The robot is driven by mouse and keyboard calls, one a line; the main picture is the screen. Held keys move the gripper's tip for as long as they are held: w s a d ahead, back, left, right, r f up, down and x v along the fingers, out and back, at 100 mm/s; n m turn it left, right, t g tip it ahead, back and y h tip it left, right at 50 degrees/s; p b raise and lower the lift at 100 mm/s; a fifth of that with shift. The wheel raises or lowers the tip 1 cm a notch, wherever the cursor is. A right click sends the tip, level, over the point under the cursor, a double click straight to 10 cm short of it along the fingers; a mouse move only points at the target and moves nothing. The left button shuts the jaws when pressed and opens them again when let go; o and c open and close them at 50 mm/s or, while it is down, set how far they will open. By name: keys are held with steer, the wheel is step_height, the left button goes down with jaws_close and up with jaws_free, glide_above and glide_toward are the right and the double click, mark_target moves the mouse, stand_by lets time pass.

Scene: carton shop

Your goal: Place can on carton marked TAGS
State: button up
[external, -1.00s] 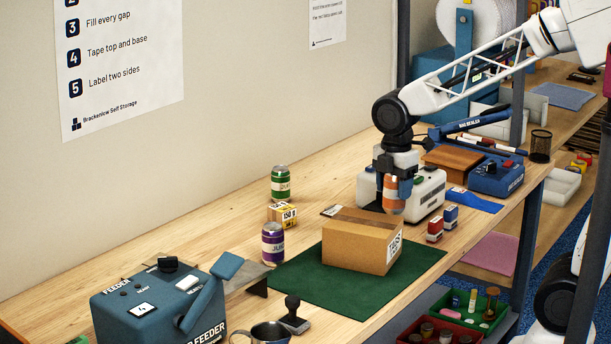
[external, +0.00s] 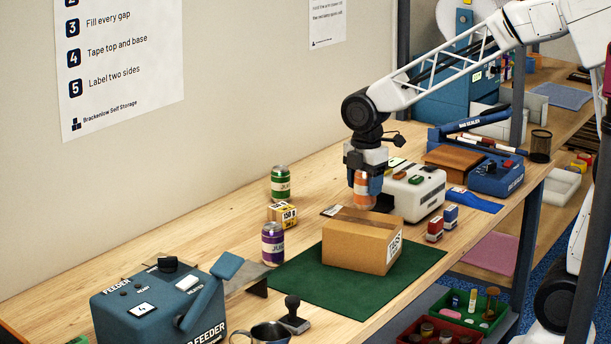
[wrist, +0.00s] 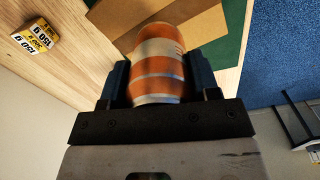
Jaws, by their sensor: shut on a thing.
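My gripper (external: 366,190) is shut on an orange and white can (external: 362,192), which it holds upright, just behind the carton in the external view. In the wrist view the can (wrist: 158,65) sits between the two fingers. The carton marked TAGS (external: 355,243) is a closed brown box on a green mat (external: 310,282), its white label facing right. Part of the carton (wrist: 185,22) also shows in the wrist view, beyond the can. Whether the can's base touches anything is hard to tell.
A green can (external: 280,184), a yellow box (external: 282,215) and a purple can (external: 272,244) stand left of the mat. A white device (external: 415,190) is right of the gripper. A blue feeder (external: 160,305) is front left.

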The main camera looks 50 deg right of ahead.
mark_target(365, 196)
steer(key=shift+f, duration=1.75)
steer(key=shift+f, duration=0.1)
steer(key=o, duration=0.9)
step_height(365, 196, up, 12)
steer(key=shift+r, duration=0.1)
steer(key=shift+s, duration=0.1)
